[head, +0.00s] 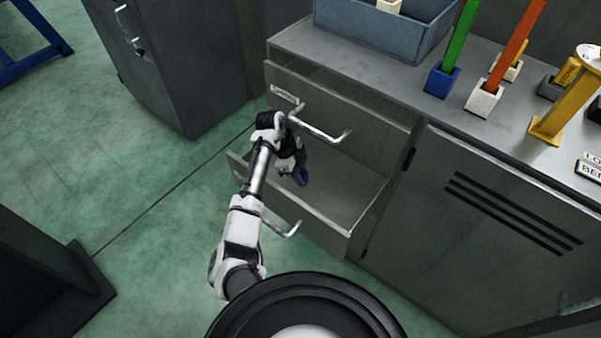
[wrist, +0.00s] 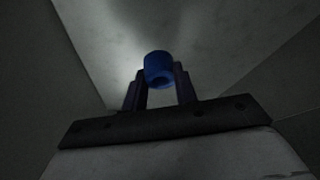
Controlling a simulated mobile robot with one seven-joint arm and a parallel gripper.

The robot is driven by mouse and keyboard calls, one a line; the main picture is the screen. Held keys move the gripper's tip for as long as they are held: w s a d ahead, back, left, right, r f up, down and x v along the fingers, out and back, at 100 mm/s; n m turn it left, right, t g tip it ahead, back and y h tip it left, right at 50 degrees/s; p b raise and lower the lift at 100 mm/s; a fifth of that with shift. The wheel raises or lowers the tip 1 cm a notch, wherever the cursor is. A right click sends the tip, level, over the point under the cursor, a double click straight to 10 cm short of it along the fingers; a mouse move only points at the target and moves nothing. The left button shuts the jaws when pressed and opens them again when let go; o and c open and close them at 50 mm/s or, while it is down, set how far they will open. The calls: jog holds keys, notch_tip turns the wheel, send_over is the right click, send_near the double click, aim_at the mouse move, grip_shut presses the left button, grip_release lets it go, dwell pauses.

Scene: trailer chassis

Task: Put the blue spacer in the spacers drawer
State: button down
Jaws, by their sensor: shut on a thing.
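The blue spacer (wrist: 159,67) is a short blue cylinder with a hole in its end, held between the fingertips in the wrist view. In the head view it shows as a small dark blue piece (head: 301,177). My gripper (head: 298,172) is shut on it; in the wrist view the fingers (wrist: 159,88) flank it. The gripper points down over the open lower drawer (head: 345,205); the exact height above its floor is hard to tell. The visible drawer floor is bare. I cannot see a label on this drawer.
The worktop (head: 440,112) holds a blue-grey bin (head: 375,28) and several upright coloured pieces.

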jog(key=c, duration=1.1)
grip_release()
jog(key=shift+r, duration=0.1)
jog(key=shift+r+p, duration=0.35)
jog(key=shift+p, duration=0.05)
jog(key=v, duration=0.7)
jog(key=shift+a+r+b, duration=0.2)
jog(key=shift+r+b, duration=0.1)
jog(key=shift+r, duration=0.05)
jog(key=shift+w, duration=0.1)
